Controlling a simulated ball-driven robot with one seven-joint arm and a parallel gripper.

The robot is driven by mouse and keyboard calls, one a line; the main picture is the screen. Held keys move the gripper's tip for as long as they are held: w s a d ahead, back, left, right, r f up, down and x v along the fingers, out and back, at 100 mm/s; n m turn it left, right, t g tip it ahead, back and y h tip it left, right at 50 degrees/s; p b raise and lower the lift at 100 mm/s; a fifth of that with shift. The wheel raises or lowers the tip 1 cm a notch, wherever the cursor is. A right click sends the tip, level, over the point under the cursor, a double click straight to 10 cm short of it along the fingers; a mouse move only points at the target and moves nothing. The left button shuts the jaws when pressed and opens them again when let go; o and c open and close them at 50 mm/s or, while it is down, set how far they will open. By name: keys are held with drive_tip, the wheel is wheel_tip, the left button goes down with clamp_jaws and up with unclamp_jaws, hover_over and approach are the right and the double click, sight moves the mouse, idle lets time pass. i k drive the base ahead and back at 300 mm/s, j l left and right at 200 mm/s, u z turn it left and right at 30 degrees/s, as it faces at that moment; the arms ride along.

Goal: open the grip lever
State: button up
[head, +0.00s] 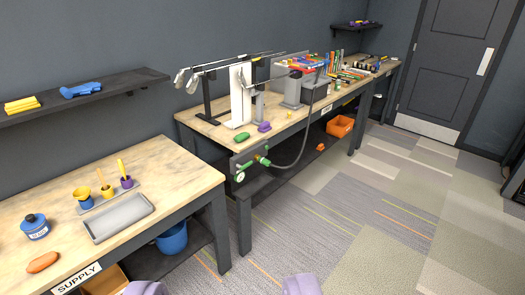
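Golf clubs (235,62) lie across supports on the far workbench, heads to the left. A grey vise-like block (292,90) with red and blue parts (302,63) on top stands under their right end. A green-handled valve with a round gauge (240,177) is fixed at the bench's front edge, with a dark hose running from it. I cannot tell which part is the grip lever; it is too small to make out. My gripper (224,288) shows only as two lavender fingertips at the bottom edge, wide apart with nothing between them, well short of the far bench.
A blue bucket (172,238) stands beneath. An orange bin (340,126) sits under the far bench. The carpet (350,235) at right is clear.

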sight(241, 167)
drive_tip(key=i+j+z, duration=0.1)
drive_tip(key=i+z, duration=0.2)
drive_tip(key=i, duration=2.6)
